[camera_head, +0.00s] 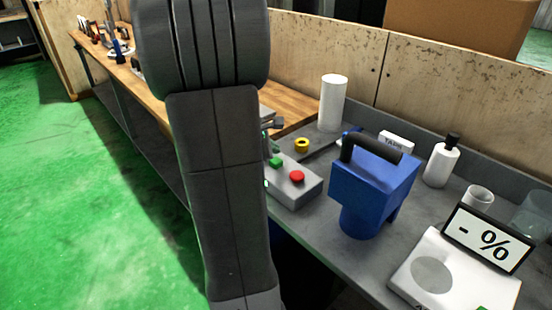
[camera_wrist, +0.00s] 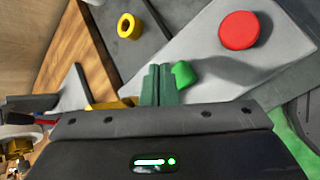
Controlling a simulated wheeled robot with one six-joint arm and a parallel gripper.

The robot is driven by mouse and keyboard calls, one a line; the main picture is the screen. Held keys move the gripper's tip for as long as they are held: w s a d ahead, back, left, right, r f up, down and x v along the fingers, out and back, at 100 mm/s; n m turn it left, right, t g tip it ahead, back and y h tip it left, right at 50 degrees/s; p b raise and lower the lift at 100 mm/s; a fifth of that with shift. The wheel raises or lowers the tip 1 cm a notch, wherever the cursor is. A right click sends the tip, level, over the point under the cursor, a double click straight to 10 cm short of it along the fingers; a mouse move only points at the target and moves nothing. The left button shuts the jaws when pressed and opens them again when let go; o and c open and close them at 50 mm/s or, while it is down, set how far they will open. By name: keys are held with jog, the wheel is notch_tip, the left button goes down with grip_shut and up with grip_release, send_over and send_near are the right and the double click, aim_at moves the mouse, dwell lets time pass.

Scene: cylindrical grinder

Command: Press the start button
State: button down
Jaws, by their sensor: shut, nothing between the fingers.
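A grey control box (camera_head: 293,193) stands on the grey bench, with a green button (camera_head: 275,162) and a red button (camera_head: 297,176) on top. In the wrist view the green button (camera_wrist: 182,74) sits just right of the fingertips, and the red button (camera_wrist: 239,30) is farther up and right. My gripper (camera_wrist: 158,70) is shut and empty, its narrow green fingers together beside the green button. I cannot tell whether they touch it. In the head view my arm hides most of the gripper.
A yellow ring (camera_head: 302,145) lies behind the box. A white cylinder (camera_head: 332,102), blue device with black handle (camera_head: 373,187), white bottle (camera_head: 441,162) and white scale (camera_head: 440,272) stand on the bench. A wooden panel (camera_head: 450,100) runs behind; green floor (camera_head: 90,200) is clear at left.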

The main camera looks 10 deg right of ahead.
aim_at(273, 162)
notch_tip(273, 162, up, 4)
jog(key=p, duration=0.3)
jog(key=shift+r, duration=0.15)
jog(key=shift+s, duration=0.1)
dwell(0.5)
